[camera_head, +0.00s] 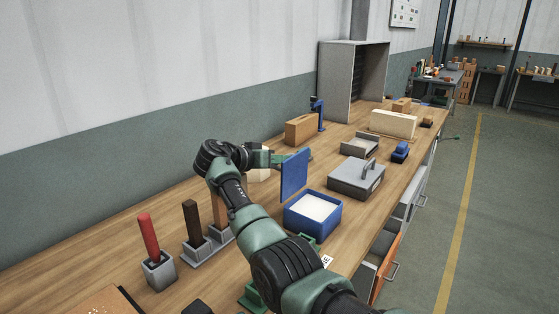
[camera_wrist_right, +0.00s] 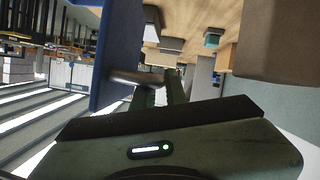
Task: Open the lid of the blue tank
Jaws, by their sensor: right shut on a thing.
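The blue tank (camera_head: 313,229) stands on the wooden bench with its top open, showing a white inside. Its blue lid (camera_head: 295,174) is held upright on edge near the tank's far left side; I cannot tell whether its lower edge touches the tank. My right gripper (camera_head: 273,158) is behind the lid, shut on its handle. In the right wrist view the lid (camera_wrist_right: 113,55) is a blue panel at the upper left, and its grey handle (camera_wrist_right: 128,77) is at the fingers (camera_wrist_right: 160,88). My left gripper is not in view.
A grey box with a handled lid (camera_head: 356,180) stands right of the tank. A small blue block (camera_head: 400,151), a grey tray (camera_head: 360,146) and a brown box (camera_head: 300,130) are farther back. Holders with upright handles (camera_head: 148,236) stand at left.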

